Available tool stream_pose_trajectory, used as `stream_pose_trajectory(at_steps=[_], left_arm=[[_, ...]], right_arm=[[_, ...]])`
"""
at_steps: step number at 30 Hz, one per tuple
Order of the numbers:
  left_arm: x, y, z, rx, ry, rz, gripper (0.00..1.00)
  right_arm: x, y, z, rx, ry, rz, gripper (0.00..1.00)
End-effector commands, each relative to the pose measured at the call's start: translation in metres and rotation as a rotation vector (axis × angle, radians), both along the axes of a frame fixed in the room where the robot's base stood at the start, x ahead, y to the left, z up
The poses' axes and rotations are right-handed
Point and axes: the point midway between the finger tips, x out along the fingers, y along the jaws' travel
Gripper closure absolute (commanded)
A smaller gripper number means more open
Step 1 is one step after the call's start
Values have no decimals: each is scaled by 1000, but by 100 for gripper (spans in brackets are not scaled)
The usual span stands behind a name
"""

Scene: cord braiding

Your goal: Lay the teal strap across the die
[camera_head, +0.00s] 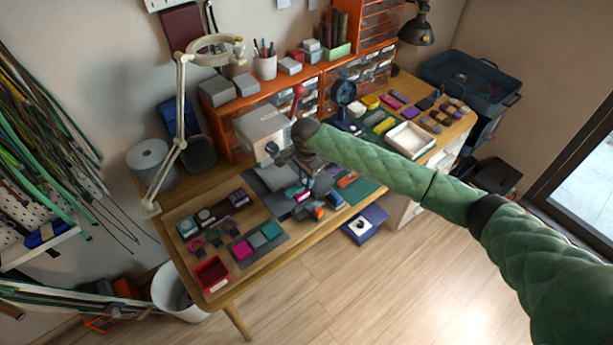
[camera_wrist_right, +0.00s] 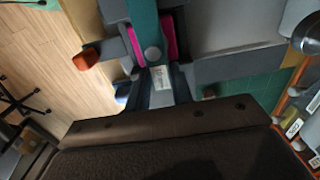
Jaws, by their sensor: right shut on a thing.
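My right gripper (camera_head: 302,172) is over the middle of the bench, beside the grey press box. In the right wrist view it is shut (camera_wrist_right: 159,82) at the end of a teal strip (camera_wrist_right: 145,18), which I take for the teal strap. The strip runs away from the jaws towards the top edge. Magenta bars (camera_wrist_right: 134,46) lie on both sides of it, and a grey round spot (camera_wrist_right: 152,53) shows near the jaws. I cannot tell surely which part is the die, or whether the strap touches it. My left gripper is not in view.
A grey press box (camera_head: 262,130) with a red-knobbed lever (camera_head: 298,91) stands behind my right gripper. A swatch tray (camera_head: 272,246) and a red bin (camera_head: 211,273) are at the front left. A white tray (camera_head: 410,139) lies to the right. A lamp (camera_head: 181,100) rises at the left.

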Motion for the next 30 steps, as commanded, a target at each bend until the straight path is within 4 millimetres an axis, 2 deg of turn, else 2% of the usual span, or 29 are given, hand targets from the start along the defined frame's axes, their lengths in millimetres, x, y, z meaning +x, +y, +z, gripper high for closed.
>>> stream_pose_trajectory(at_steps=[30], left_arm=[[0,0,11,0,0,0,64]], right_arm=[[0,0,-3,-1,0,-1,99]])
